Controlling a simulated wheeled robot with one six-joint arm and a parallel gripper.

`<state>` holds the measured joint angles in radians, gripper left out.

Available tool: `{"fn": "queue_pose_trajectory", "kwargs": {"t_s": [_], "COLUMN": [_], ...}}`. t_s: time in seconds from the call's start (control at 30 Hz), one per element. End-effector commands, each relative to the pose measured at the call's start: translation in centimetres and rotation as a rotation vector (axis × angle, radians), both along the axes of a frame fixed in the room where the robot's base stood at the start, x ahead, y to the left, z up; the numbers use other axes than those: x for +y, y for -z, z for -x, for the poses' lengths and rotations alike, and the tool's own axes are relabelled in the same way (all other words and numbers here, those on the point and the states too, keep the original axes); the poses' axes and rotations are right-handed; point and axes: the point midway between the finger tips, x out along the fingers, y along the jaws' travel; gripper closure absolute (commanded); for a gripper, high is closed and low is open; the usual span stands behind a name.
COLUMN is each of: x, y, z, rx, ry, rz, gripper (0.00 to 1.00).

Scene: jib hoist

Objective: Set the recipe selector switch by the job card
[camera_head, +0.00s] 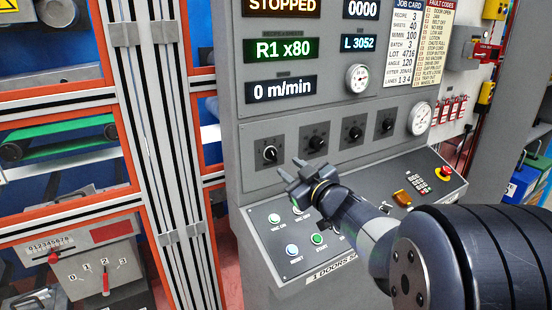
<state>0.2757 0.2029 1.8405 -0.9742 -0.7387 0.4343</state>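A row of black rotary switches sits on the grey console's dark plates: the leftmost (270,153), the second (316,142), the third (355,132) and the rightmost (388,124). Their labels are too small to read, so I cannot tell which is the recipe selector. The leftmost has a bright pointer mark. The job card (408,40) at upper right reads recipe 3. A green display (281,49) reads R1 x80. My gripper (289,167) is in front of the panel, just below and right of the leftmost switch, its two fingertips apart with nothing between them.
Below the switches is a sloped button desk with a green start button (317,239) and a red emergency stop (444,172), partly behind my arm. Two round gauges are at right. An orange-framed rack (66,113) and a red-lever box (83,268) stand left.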

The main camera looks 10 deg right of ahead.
Motion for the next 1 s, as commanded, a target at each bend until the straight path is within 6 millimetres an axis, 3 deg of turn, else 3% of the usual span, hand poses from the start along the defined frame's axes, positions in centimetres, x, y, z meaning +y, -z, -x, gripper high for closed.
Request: {"fn": "queue_pose_trajectory", "kwargs": {"t_s": [0.2,0.4,0.8,1.0], "x": [1.4,2.0,2.1,2.1], "y": [0.0,0.0,0.0,0.0], "z": [-3.8,-5.9,-6.4,-6.4], "rx": [0.001,0.000,0.000,0.000], "ry": [-0.003,-0.001,0.001,0.001], "rz": [-0.001,0.000,0.000,0.000], "gripper": [0.67,0.67,0.68,0.84]}}
